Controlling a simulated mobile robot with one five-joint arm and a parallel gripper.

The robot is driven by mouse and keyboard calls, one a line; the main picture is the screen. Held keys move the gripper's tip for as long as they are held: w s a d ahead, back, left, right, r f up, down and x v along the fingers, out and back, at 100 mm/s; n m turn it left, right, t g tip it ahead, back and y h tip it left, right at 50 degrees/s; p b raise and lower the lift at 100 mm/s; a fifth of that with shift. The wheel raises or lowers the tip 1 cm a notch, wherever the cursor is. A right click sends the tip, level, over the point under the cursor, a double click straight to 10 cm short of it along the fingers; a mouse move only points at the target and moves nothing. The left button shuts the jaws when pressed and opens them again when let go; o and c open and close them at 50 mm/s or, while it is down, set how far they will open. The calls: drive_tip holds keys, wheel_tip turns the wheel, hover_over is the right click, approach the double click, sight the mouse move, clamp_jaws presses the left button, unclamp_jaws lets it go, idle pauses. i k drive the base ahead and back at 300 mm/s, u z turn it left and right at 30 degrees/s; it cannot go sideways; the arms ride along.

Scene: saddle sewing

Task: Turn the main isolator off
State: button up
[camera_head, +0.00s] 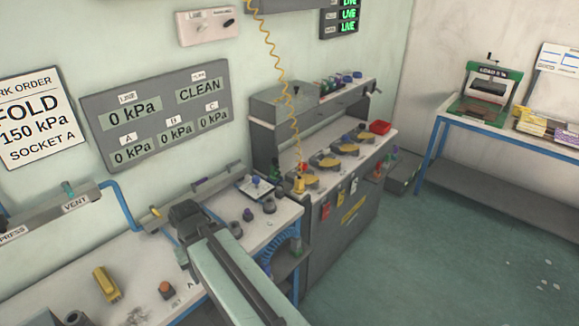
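I cannot read a label that names the main isolator. A dark display (341,16) at the top shows green LIVE readings, partly cut off by the frame edge. My arm reaches up from the bottom middle. Its dark end, my gripper (184,214), is over the workbench, well below and apart from the wall panel. Its fingers are not clearly visible, so its opening and anything in it cannot be told.
A grey gauge board (156,114) reads 0 kPa and CLEAN. The near workbench (70,275) holds a yellow block (107,285) and several fittings. A grey console (345,215) stands beyond it, with a coiled yellow cable (270,45) above. Green floor (450,260) is open at right.

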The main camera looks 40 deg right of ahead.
sight(309, 179)
drive_tip(key=u, duration=2.2)
drive_tip(key=k, duration=1.35)
drive_tip(key=z, duration=1.75)
drive_tip(key=i, duration=1)
